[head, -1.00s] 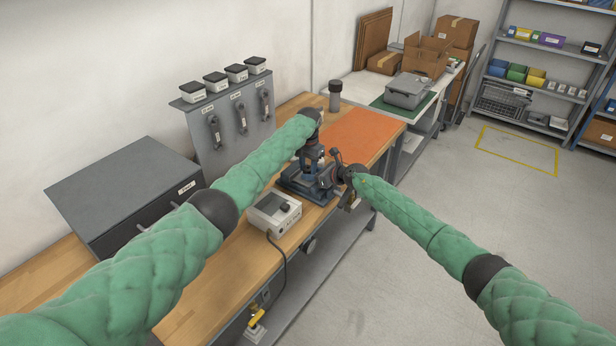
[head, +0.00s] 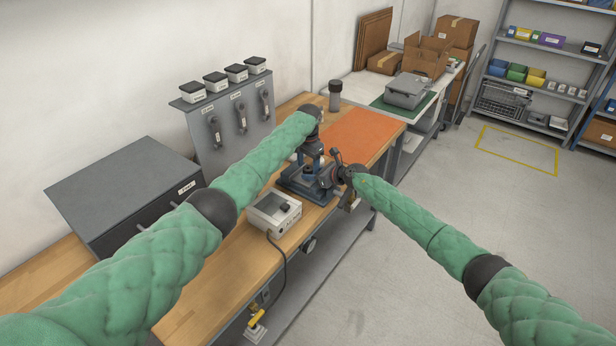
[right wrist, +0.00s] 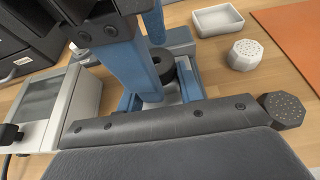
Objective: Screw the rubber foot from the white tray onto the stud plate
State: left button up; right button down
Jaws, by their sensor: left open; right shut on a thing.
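The rubber foot seems to be the dark round piece (right wrist: 160,62) in the right wrist view, between blue parts near the middle. My right gripper (head: 328,178) is shut, it seems on this foot, though its fingertips are partly hidden. My left gripper (head: 313,162) is open and points down close beside it from above. A blue fixture (head: 292,183) stands on the bench below both grippers. The stud plate and the thread contact are hidden or too small to make out. The white tray (right wrist: 217,20) lies beyond, and looks empty.
A pale many-sided piece with holes (right wrist: 244,55) lies near the tray. A control box (head: 274,214) with a cable stands at the front of the bench. An orange mat (head: 358,130) lies clear behind. Grey cabinets and a panel line the left wall.

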pick_arm(q)
notch_tip(320, 180, up, 11)
dwell(0.4)
jog(key=shift+w+f, duration=0.1)
pick_arm(e)
jog(key=c, duration=0.9)
grip_release()
jog(key=shift+o, duration=0.2)
jog(key=shift+d, duration=0.1)
jog(key=b+v, duration=0.2)
jog(key=v, duration=0.4)
jog(key=shift+f, duration=0.15)
pick_arm(q)
jog(key=shift+f+b, duration=0.35)
jog(key=shift+f, duration=1)
pick_arm(e)
jog(key=shift+v, duration=0.9)
pick_arm(q)
jog(key=shift+d, duration=0.1)
